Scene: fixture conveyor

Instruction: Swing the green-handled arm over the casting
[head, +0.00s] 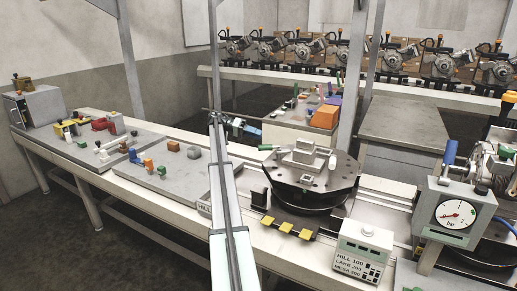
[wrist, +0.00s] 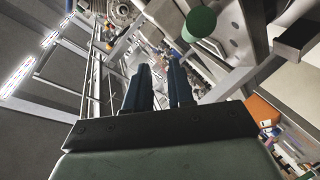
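The green handle (head: 266,147) sticks out to the left of the round dark fixture table (head: 285,182). It also shows as a green round end (wrist: 199,22) near the top of the wrist view. The grey stepped casting (head: 304,153) sits on top of the fixture table. The arm that carries the handle is hard to make out from the casting. My gripper (head: 252,130) is just above and left of the green handle, apart from it. In the wrist view its two dark blue fingers (wrist: 160,72) stand apart with nothing between them.
A pressure gauge box (head: 455,214) stands at the right, and a white labelled box (head: 362,255) in front. Yellow blocks (head: 285,227) line the fixture's front edge. A plate with small coloured parts (head: 160,172) lies left. A grey post (head: 350,90) rises behind the fixture.

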